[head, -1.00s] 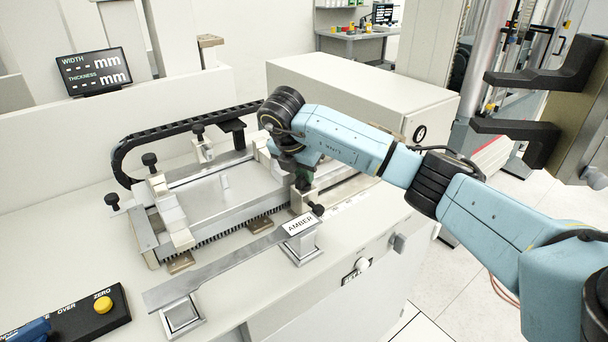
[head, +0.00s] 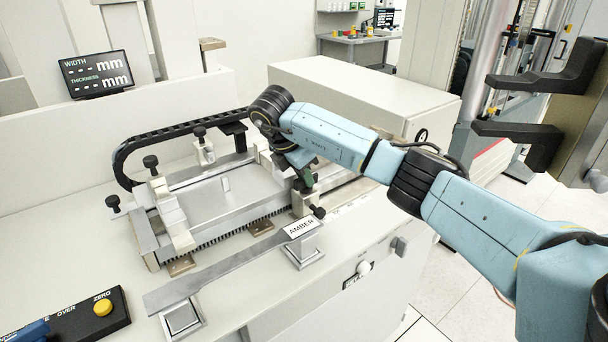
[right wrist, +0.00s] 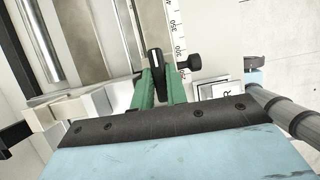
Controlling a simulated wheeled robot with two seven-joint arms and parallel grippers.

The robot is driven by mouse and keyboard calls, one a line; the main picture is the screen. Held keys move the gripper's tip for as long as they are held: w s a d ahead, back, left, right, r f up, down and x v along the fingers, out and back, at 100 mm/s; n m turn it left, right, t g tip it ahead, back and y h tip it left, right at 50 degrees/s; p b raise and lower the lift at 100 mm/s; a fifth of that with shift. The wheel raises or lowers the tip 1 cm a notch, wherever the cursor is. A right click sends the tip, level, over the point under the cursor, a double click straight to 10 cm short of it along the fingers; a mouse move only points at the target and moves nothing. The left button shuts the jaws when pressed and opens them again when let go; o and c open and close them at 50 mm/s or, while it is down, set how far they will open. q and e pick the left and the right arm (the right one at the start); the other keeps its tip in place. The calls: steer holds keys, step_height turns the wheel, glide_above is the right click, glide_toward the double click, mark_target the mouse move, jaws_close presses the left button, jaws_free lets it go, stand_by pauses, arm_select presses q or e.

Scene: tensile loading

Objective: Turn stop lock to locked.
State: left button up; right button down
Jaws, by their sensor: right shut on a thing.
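The stop lock appears to be the small black lever (right wrist: 155,66) with a white mark, beside the ruler scale in the right wrist view. My right gripper (right wrist: 158,82) has its green fingers closed around this lever. In the head view, my right gripper (head: 304,184) reaches down at the right end of the metal fixture (head: 235,205), and its fingers largely hide the lever. A black side knob (right wrist: 190,62) sticks out just right of the lever; it also shows in the head view (head: 318,212).
A flat metal specimen (head: 225,268) labelled AMBER rests on two supports in front of the fixture. A button box with a yellow ZERO button (head: 103,307) is at lower left. A display (head: 95,74) stands behind. A black cable chain (head: 180,132) curves behind the fixture.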

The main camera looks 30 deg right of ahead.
steer(key=shift+r, duration=0.1)
steer(key=c, duration=1.4)
jaws_free()
steer(key=shift+a+r, duration=0.15)
steer(key=shift+r, duration=0.15)
steer(key=p+v, duration=0.3)
steer(key=v, duration=0.9)
steer(key=shift+r, duration=0.35)
